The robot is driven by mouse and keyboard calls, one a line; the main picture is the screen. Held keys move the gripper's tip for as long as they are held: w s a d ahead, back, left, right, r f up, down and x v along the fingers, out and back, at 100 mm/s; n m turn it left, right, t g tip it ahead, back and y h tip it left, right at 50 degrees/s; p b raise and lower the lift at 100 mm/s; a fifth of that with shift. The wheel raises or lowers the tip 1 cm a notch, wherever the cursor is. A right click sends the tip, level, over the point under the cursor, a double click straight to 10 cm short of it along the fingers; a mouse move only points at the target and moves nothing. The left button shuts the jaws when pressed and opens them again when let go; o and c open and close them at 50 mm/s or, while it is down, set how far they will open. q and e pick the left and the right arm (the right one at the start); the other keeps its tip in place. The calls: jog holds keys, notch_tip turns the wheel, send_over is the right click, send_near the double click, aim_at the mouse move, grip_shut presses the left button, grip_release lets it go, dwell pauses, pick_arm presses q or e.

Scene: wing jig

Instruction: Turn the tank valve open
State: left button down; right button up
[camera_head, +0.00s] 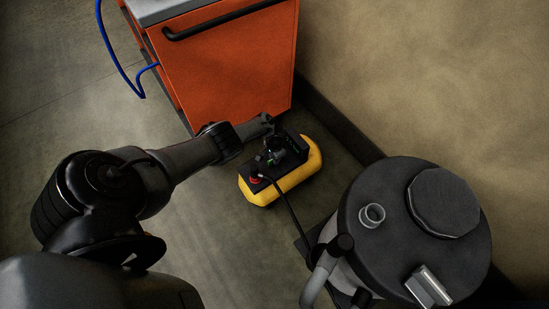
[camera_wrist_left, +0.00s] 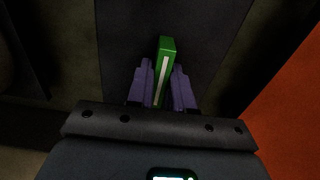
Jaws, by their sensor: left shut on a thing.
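The yellow tank (camera_head: 294,181) lies on the floor in the head view, with a dark panel on top. A red part (camera_head: 255,179) sits at its left end. The tank valve shows in the left wrist view as a green handle (camera_wrist_left: 166,47) with a white stripe. My left gripper (camera_head: 273,157) reaches over the tank from the left. Its two purple fingers (camera_wrist_left: 163,90) stand on either side of the green handle and are shut on it. In the head view the gripper mostly hides the handle. My right gripper is not in view.
An orange cabinet (camera_head: 230,65) with a black handle stands just behind the tank. A round black-topped vacuum (camera_head: 400,215) stands at the right front. A blue hose (camera_head: 115,55) hangs left of the cabinet. Floor at the left is clear.

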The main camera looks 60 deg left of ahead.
pick_arm(q)
jog(key=c, duration=1.1)
grip_release()
jog(key=shift+r, duration=0.15)
notch_tip(320, 180, up, 8)
jog(key=p, duration=0.8)
jog(key=shift+r, duration=0.15)
jog(key=shift+r+p, duration=1.05)
jog(key=shift+r, duration=0.05)
